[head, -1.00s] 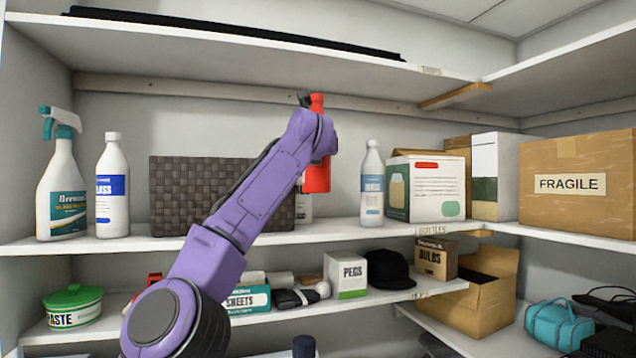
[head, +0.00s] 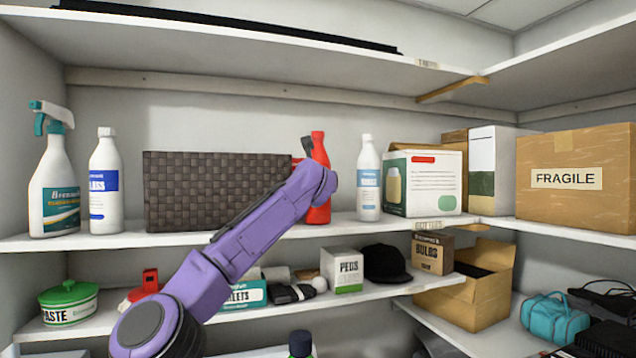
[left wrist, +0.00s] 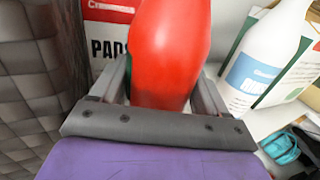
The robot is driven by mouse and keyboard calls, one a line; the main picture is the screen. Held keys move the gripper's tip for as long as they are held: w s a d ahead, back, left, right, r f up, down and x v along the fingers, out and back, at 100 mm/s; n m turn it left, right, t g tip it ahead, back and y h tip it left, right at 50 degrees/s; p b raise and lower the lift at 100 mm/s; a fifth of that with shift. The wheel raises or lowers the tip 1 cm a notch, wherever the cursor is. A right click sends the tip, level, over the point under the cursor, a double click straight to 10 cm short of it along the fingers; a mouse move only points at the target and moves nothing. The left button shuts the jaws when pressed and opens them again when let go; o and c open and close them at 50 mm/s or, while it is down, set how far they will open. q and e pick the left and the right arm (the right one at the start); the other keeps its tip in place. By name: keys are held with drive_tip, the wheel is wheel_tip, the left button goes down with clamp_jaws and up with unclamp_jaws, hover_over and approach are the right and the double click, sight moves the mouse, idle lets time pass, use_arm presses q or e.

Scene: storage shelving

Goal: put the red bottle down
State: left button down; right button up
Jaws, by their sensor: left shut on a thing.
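The red bottle (head: 320,152) stands upright between the dark woven basket and a white bottle, at the middle shelf (head: 345,229). Its base looks level with the shelf surface, but I cannot tell whether it touches. My left arm crosses in front and hides part of it. In the left wrist view the red bottle (left wrist: 170,50) sits between the two fingers of my left gripper (left wrist: 160,88), which is shut on it. My right gripper is not in view.
The woven basket (head: 215,190) is close on the left, and a white bottle (head: 368,180) close on the right. A PADS box (left wrist: 108,42) is behind the bottle. A carton (head: 422,185) stands farther right. The shelf above (head: 250,50) limits height.

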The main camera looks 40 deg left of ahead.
use_arm(q)
drive_tip(key=shift+s+d, duration=0.1)
drive_tip(key=shift+s, duration=0.05)
drive_tip(key=shift+c, duration=1.3)
unclamp_jaws()
drive_tip(key=b+v, duration=0.8)
drive_tip(key=v, duration=0.3)
drive_tip(key=shift+s+d, duration=0.3)
